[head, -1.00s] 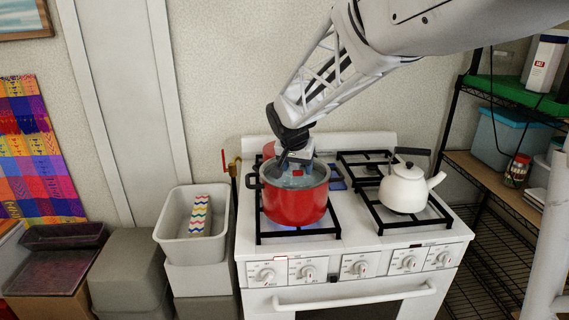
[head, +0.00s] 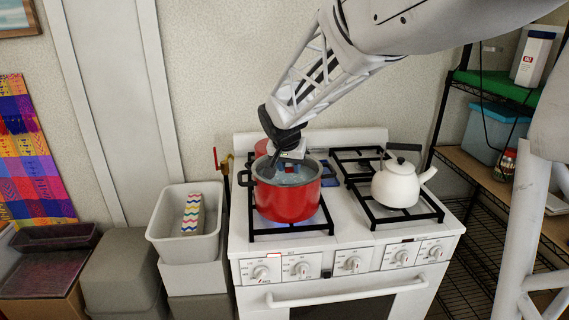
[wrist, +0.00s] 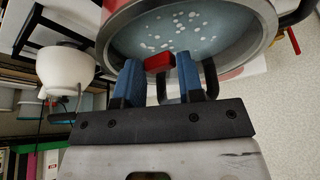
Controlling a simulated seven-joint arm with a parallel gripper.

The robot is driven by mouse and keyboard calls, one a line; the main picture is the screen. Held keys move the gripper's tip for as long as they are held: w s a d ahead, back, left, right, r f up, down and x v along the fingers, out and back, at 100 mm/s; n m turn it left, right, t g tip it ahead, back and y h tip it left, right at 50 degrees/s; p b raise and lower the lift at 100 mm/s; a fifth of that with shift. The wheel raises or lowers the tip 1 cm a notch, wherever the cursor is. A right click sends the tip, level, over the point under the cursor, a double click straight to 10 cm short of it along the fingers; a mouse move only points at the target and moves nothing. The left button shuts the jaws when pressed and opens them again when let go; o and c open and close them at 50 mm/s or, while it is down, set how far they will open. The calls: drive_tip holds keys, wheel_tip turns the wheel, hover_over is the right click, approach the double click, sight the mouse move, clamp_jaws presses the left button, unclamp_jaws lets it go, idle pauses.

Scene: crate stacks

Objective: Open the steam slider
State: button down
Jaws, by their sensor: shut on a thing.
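A red pot (head: 287,203) with two dark side handles stands on the front-left burner. Pale liquid with white bubbles (wrist: 185,32) shows inside its rim in the wrist view. My gripper (wrist: 158,78) is over the pot's top; it also shows in the head view (head: 287,160). Its blue fingers are on either side of a small red piece (wrist: 158,62), which looks like the steam slider, and are shut on it. A dark loop shows beside the fingers. Part of the slider is hidden by the fingers, so its exact position is unclear.
A white kettle (head: 396,186) stands on the right burners of the white stove (head: 345,238). A blue flame shows under the pot. Grey crates (head: 185,236) stand left of the stove, a shelf rack (head: 480,165) to its right. The wall is close behind.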

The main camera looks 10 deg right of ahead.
sight(307, 172)
drive_tip(key=shift+d, duration=2.55)
drive_tip(key=c, duration=0.7)
unclamp_jaws()
drive_tip(key=shift+c, duration=0.2)
drive_tip(key=v, duration=0.8)
drive_tip(key=shift+s, duration=0.1)
drive_tip(key=s+d+f+n, duration=0.1)
drive_tip(key=s+f, duration=0.1)
drive_tip(key=s, duration=1)
drive_tip(key=s+d+f+n+g+y, duration=0.1)
drive_tip(key=s+f, duration=0.1)
drive_tip(key=s, duration=1.1)
drive_tip(key=s+d+f+n, duration=0.1)
drive_tip(key=s+f+n, duration=0.1)
drive_tip(key=s, duration=1)
drive_tip(key=shift+s+d+f+y, duration=0.3)
drive_tip(key=shift+d+f, duration=0.1)
drive_tip(key=shift+f, duration=0.2)
